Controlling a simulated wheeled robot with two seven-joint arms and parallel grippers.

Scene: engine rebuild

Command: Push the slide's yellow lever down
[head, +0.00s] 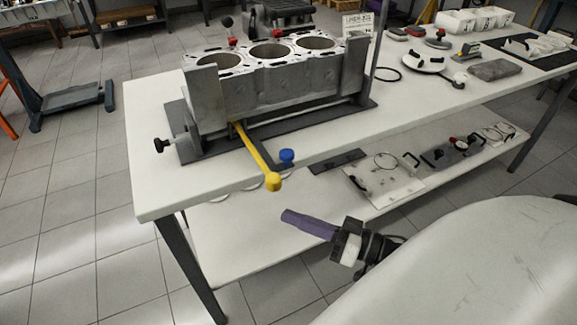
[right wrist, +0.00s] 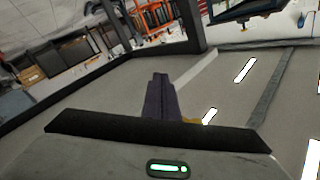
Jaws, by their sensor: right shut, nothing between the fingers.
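The yellow lever (head: 255,152) slopes out from the engine-block fixture (head: 275,120) over the table's front edge and ends in a round yellow knob (head: 274,181). My right gripper (head: 286,215), with purple fingers, is shut and empty. In the head view it appears just below and right of the knob, apart from it. The shut fingers also show in the right wrist view (right wrist: 160,82), with a small yellow patch (right wrist: 191,122) beside their base; I cannot tell what that is. My left gripper is not in view.
A blue knob (head: 287,156) stands close right of the lever. The engine block (head: 270,75) sits in the fixture on the white table (head: 150,125). A lower shelf (head: 225,240) holds plates and parts. Tools and bins (head: 460,22) lie at the back right.

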